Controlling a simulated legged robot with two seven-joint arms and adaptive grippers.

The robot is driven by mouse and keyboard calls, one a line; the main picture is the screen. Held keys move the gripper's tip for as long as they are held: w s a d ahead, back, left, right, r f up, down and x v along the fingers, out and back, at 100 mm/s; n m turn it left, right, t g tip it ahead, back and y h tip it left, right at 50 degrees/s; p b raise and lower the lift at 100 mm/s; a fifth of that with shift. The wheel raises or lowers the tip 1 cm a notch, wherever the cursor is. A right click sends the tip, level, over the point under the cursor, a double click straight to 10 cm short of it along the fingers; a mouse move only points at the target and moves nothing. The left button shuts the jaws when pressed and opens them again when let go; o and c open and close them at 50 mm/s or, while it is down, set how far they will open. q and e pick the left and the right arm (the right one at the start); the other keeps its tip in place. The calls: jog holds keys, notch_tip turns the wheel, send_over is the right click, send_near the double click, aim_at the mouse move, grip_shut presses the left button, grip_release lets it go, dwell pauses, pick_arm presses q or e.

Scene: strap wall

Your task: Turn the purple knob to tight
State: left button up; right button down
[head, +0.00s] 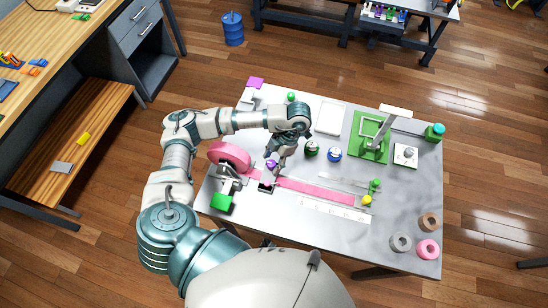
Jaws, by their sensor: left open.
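The purple knob (270,164) shows as a small purple spot on the grey table, close to the pink strap roll (230,156). My left gripper (271,172) points down right at the knob, and its fingers partly hide it. I cannot tell whether the fingers touch the knob. The knob's pointer and any tight marking are too small to read. A pink strap (322,190) runs from near the knob to the right along the table. My right gripper is not in view.
The front middle of the table is clear.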

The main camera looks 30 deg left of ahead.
pick_arm(q)
jog(key=v, duration=1.2)
